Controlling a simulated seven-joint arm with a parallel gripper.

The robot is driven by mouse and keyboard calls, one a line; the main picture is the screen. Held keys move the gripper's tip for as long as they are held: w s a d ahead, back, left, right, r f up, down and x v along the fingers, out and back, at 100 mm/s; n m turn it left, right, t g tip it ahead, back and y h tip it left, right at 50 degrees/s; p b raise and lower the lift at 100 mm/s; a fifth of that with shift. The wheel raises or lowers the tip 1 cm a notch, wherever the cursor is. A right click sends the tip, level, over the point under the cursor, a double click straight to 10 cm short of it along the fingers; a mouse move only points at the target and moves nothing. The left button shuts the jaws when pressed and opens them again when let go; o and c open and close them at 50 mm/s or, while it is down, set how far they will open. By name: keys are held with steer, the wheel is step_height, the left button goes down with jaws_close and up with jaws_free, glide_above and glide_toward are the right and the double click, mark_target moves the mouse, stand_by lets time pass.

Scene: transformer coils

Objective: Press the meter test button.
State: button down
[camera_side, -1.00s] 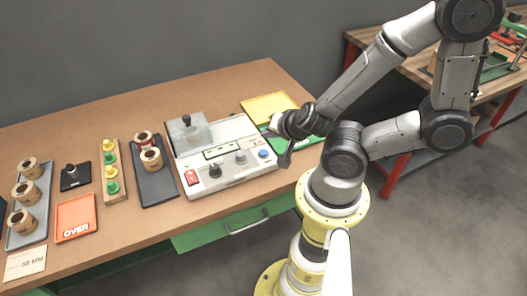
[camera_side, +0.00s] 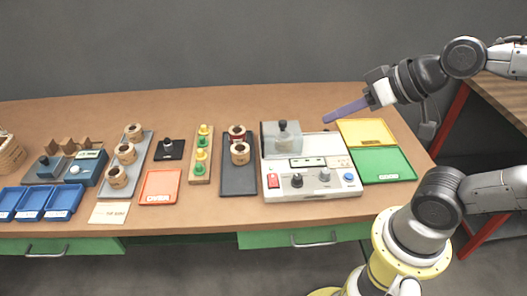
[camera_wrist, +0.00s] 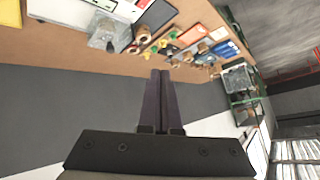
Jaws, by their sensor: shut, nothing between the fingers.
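The white meter (camera_side: 312,190) sits on the bench in the side view. A round blue button (camera_side: 349,177) is at its front right, with dark and grey knobs to the left and a red switch (camera_side: 273,181) at the front left. I cannot read which control is labelled test. My gripper (camera_side: 326,120) has long purple fingers, closed together and empty. They point left, raised above the bench behind the meter's right part. In the wrist view the shut fingers (camera_wrist: 160,73) point at the wall and bench; the meter shows only partly at upper left.
A clear box with a dark knob (camera_side: 282,140) stands on the meter's back left. Yellow (camera_side: 366,132) and green (camera_side: 382,164) trays lie to its right. A dark tray with coils (camera_side: 239,180), a peg stand (camera_side: 201,155) and an orange tray (camera_side: 160,187) lie left.

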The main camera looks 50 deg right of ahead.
steer(key=s+d+f+n+g+h, duration=0.1)
steer(key=s+d+f+n+g, duration=0.1)
steer(key=s, duration=0.4)
steer(key=shift+d+f+g+h, duration=0.15)
steer(key=shift+d+g+h, duration=0.25)
steer(key=shift+g, duration=0.3)
steer(key=w+d+f+m+g, duration=0.2)
steer(key=d+f+m, duration=0.2)
steer(key=m, duration=0.9)
steer(key=w+d+f+m+g, duration=0.2)
steer(key=d+m, duration=0.5)
steer(key=m, duration=0.7)
step_height(320, 180, down, 2)
steer(key=shift+w+g, duration=0.3)
steer(key=shift+g, duration=0.5)
